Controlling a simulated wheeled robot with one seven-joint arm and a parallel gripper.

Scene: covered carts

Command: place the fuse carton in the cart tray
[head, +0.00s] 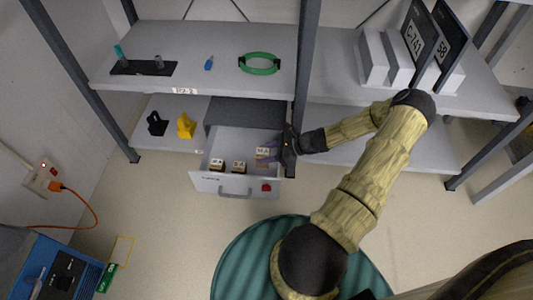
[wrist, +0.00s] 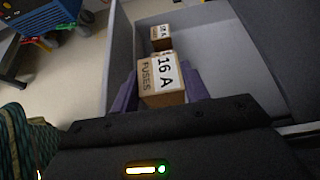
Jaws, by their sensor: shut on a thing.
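The fuse carton (wrist: 160,82) is a small brown box with a white top label reading "16 A" and "FUSES" on its side. It sits between the two purple fingers of my gripper (wrist: 162,88), which is shut on it. In the head view, my gripper (head: 268,155) reaches into the open drawer (head: 222,188) from the right, and the carton (head: 262,152) shows small at its fingers. I cannot tell whether the carton still touches the drawer floor. I cannot make out a cart tray for certain in either view.
More small cartons (head: 239,167) stand in the drawer. Shelf boards (head: 215,40) and a grey post (head: 305,70) are close to my arm. A blue unit with a black panel (head: 68,272) stands bottom left. A round teal striped surface (head: 235,262) lies in front of the drawer.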

